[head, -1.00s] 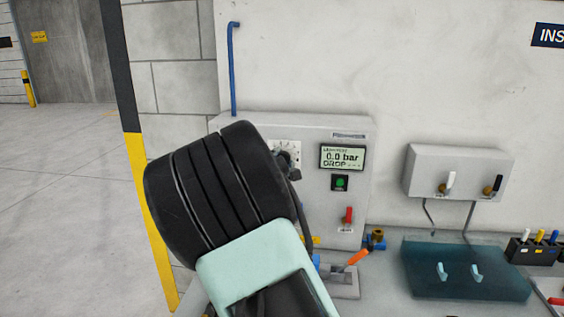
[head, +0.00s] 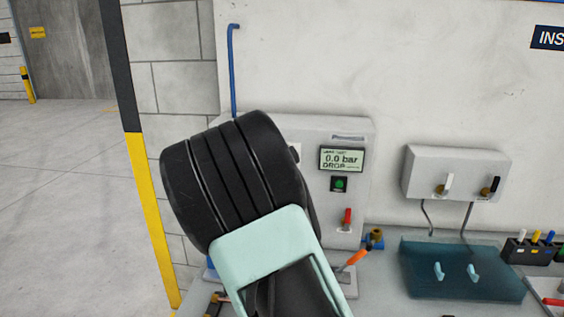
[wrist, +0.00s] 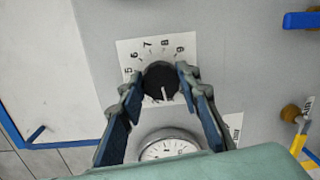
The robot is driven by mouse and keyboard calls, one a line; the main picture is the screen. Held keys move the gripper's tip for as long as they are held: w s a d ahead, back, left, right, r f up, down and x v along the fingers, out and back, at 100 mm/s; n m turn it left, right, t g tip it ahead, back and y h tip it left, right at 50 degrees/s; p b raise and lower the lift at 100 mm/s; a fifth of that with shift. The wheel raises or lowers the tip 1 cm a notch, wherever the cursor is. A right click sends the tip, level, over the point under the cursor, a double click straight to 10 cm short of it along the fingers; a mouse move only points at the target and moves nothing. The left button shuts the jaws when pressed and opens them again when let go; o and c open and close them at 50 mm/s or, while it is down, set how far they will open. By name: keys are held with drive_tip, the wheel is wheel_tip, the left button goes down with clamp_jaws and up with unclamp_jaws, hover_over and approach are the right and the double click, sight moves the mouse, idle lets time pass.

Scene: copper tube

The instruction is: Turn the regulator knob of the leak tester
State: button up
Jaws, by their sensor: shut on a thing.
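The leak tester (head: 355,205) is a grey box against the wall, with a display reading 0.0 bar, a green button and a red lever. The black regulator knob (wrist: 161,82) sits on a white numbered dial (wrist: 132,52) in the wrist view. My gripper (wrist: 161,86) is shut on the knob, with one finger at each side of it. The knob's pale pointer line points down in the wrist view. In the head view my arm hides the knob, the fingers and nearly all of the dial.
A round gauge (wrist: 166,148) lies just below the knob in the wrist view, between the fingers. A small box with two levers (head: 457,173) hangs to the right. A teal tray with hooks (head: 455,285) lies on the bench.

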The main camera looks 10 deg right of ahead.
drive_tip(key=n+b, duration=1)
drive_tip(key=n, duration=0.1)
drive_tip(key=n+t+y+b, duration=0.1)
drive_tip(key=n+b, duration=0.9)
drive_tip(key=n, duration=0.1)
drive_tip(key=n+t+b, duration=0.1)
drive_tip(key=n+b, duration=0.9)
drive_tip(key=n, duration=0.1)
drive_tip(key=shift+a+f+y, duration=0.1)
drive_tip(key=shift+f+y, duration=0.1)
drive_tip(key=shift+y, duration=0.2)
drive_tip(key=shift+b, duration=0.3)
idle(0.5)
drive_tip(key=o, duration=1.1)
